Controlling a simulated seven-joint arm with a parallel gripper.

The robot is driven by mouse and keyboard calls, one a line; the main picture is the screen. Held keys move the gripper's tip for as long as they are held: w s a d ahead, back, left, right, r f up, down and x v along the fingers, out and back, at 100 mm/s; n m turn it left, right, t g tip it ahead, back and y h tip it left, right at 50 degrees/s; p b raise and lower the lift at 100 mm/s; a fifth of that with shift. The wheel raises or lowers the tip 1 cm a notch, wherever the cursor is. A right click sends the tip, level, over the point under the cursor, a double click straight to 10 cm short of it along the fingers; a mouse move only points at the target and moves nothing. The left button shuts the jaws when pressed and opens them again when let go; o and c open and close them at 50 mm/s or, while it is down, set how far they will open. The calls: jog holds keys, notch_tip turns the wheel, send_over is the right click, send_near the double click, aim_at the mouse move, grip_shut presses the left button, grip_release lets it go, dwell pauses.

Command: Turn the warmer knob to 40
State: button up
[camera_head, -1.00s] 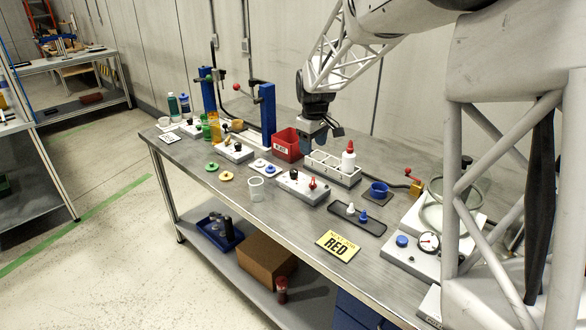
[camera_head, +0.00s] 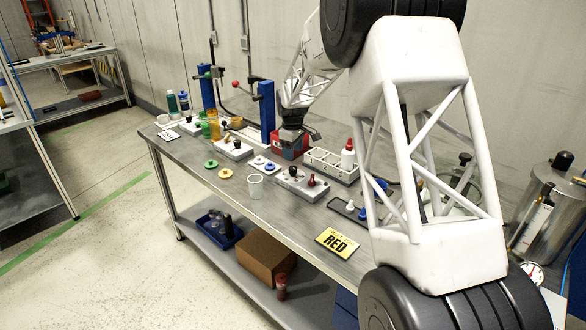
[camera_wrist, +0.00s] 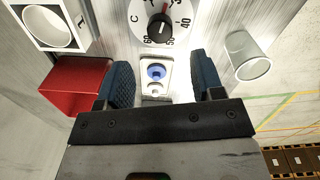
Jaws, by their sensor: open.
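The warmer knob is a black knob (camera_wrist: 160,28) with a white mark, on a round white dial (camera_wrist: 136,31) marked C, 30, 40, 50 and 60. The mark's exact reading is hard to tell. In the head view the dark knob (camera_head: 293,170) sits on a white-grey box (camera_head: 300,186) at mid-table. My gripper (camera_wrist: 165,80) is open and empty, its blue fingers apart, with the knob beyond the fingertips in the wrist view. In the head view my gripper (camera_head: 300,137) is by the red bin, behind the box; its fingers are partly hidden.
The red bin (camera_wrist: 75,85) is close to one finger, and a clear cup (camera_wrist: 250,60) stands beyond the other. A rack (camera_head: 330,163) with a red-capped bottle (camera_head: 347,155) is near the box.

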aim_at(293, 168)
jog(key=shift+f, duration=0.1)
jog(key=shift+f, duration=3.75)
jog(key=c, duration=0.9)
